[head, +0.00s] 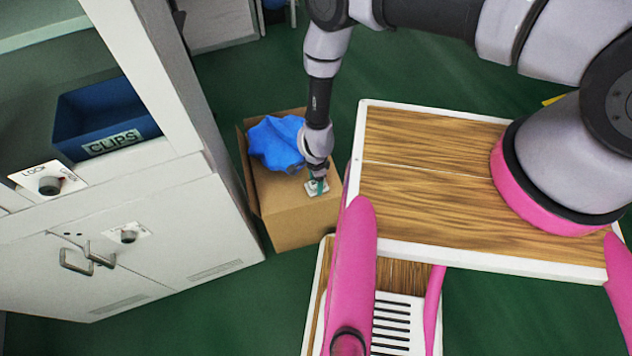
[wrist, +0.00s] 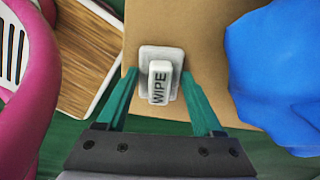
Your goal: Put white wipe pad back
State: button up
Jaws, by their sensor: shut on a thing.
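The white wipe pad (wrist: 160,54) has a flat pale base and a raised block lettered WIPE. My gripper (wrist: 160,73) has its teal fingers on either side of the pad, shut on it. In the head view, the pad (head: 311,189) shows small and white below my gripper (head: 318,184), in front of the cardboard box's tan surface (head: 300,220). I cannot tell whether the pad touches that surface or is held just above it.
A blue crumpled bag (head: 276,143) lies beside the pad at the box. A wood-topped table (head: 420,190) with a white rim stands close on the right. A white cabinet (head: 120,240) with a blue CLIPS bin (head: 103,115) is on the left. Green floor shows between.

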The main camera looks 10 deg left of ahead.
jog(key=o, duration=1.4)
jog(key=shift+f, duration=0.1)
jog(key=shift+o, duration=0.2)
